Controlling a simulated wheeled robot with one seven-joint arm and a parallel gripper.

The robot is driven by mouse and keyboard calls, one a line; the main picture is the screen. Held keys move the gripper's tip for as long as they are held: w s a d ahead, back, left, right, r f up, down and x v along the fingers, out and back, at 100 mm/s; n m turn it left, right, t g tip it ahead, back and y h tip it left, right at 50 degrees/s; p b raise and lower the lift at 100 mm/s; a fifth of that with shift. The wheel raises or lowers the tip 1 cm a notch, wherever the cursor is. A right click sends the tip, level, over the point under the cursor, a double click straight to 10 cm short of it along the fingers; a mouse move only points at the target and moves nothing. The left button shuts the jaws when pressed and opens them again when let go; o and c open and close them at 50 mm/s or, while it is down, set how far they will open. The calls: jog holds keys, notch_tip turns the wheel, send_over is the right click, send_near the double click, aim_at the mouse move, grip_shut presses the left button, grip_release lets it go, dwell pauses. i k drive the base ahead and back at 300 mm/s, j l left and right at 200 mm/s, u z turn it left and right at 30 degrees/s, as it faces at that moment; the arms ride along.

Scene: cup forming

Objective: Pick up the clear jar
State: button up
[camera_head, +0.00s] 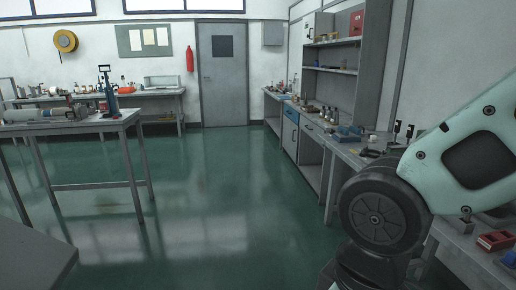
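I cannot make out a clear jar for certain. Several small containers (313,112) stand on the right-hand workbench, too small to tell apart. More small items stand on the back bench, also too small to tell. My gripper is not in view. Only part of my arm shows, at the right, and it hides some of the right-hand bench.
A table (60,127) with tools stands at the left, and a grey surface edge (35,258) is at the lower left. The long workbench (350,157) runs along the right wall. The green floor (220,180) between is clear up to the grey door (222,95).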

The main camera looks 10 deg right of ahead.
aim_at(343, 62)
jog(key=i, duration=3.75)
jog(key=i+j, duration=0.1)
jog(key=i, duration=0.8)
jog(key=i+j+z, duration=0.15)
jog(key=i, duration=0.7)
jog(key=i+l+z, duration=0.1)
jog(key=i+z, duration=0.5)
jog(key=z, duration=0.15)
jog(key=i+z, duration=0.4)
jog(key=i+j+z, duration=0.15)
jog(key=z, duration=0.2)
jog(key=i, duration=0.1)
